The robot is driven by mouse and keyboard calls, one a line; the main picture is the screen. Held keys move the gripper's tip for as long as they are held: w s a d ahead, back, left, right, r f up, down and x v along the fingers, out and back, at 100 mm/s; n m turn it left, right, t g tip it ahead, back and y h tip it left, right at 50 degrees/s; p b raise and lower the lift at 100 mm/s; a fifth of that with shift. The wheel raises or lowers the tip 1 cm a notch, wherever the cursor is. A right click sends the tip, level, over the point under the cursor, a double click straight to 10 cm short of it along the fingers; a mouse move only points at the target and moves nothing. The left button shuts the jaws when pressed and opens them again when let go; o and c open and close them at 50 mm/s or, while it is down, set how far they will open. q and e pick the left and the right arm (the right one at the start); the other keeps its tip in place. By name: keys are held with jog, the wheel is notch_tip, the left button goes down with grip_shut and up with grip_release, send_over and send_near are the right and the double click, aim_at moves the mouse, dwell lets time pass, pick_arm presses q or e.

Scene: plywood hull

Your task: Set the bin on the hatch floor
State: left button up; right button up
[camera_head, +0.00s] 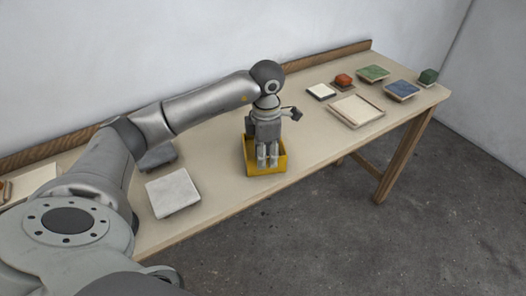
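The yellow bin (281,163) stands upright on the table near its front edge, in the middle of the view. My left gripper (267,161) points straight down over the bin, with its fingertips at or inside the bin's opening. The fingers hide part of the bin, and I cannot tell whether they touch a wall or are closed on it. No part in view is clearly the hatch floor; a cream framed panel (356,111) lies farther right on the table. My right gripper is not in view.
Right of the bin are a small white-topped tray (321,91), a red block (343,80), a green tray (372,73), a blue tray (402,89) and a green block (428,76). A pale square slab (173,192) lies to the left. The tabletop (318,145) between bin and panel is clear.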

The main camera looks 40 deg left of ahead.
aim_at(267, 173)
pick_arm(q)
notch_tip(267, 173, down, 4)
jog(key=shift+w+d+f+p, duration=0.1)
jog(key=shift+w+f+p, duration=0.05)
jog(key=shift+p, duration=0.3)
jog(key=shift+c, duration=0.4)
grip_shut()
